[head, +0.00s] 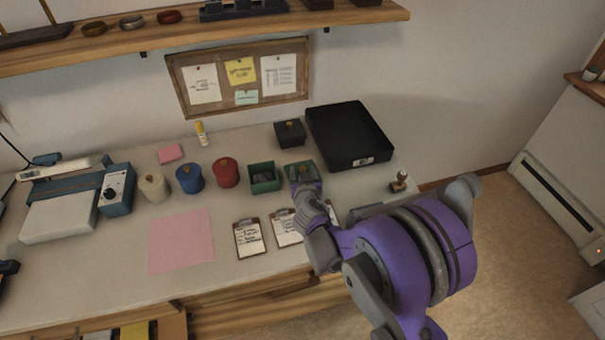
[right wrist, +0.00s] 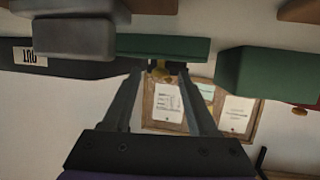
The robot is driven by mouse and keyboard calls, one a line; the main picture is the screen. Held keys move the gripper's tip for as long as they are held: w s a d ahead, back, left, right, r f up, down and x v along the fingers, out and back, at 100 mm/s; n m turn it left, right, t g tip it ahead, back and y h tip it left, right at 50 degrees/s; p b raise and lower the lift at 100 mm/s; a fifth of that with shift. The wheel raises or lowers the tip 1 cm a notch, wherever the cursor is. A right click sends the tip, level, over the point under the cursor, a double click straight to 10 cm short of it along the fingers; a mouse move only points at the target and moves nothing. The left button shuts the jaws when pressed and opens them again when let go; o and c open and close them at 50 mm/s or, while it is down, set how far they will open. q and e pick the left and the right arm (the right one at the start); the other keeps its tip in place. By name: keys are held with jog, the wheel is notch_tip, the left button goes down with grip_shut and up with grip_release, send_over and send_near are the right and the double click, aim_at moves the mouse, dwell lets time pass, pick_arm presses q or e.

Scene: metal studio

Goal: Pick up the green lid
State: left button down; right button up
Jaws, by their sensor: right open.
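The green lid (head: 296,167) lies on the worktop just right of the open green box (head: 264,178), partly hidden by my right gripper (head: 304,183). The green box (right wrist: 270,74) is beside the lid. My left gripper is not in view.
A black tray (head: 375,158) and a dark lidded box (head: 290,133) stand behind the lid. Red (head: 225,172), blue (head: 189,178) and cream (head: 154,187) pots stand to the left. Clipboards (head: 249,238) lie in front. A wooden shelf (head: 150,50) hangs above.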

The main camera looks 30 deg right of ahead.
grip_shut()
dwell(0.3)
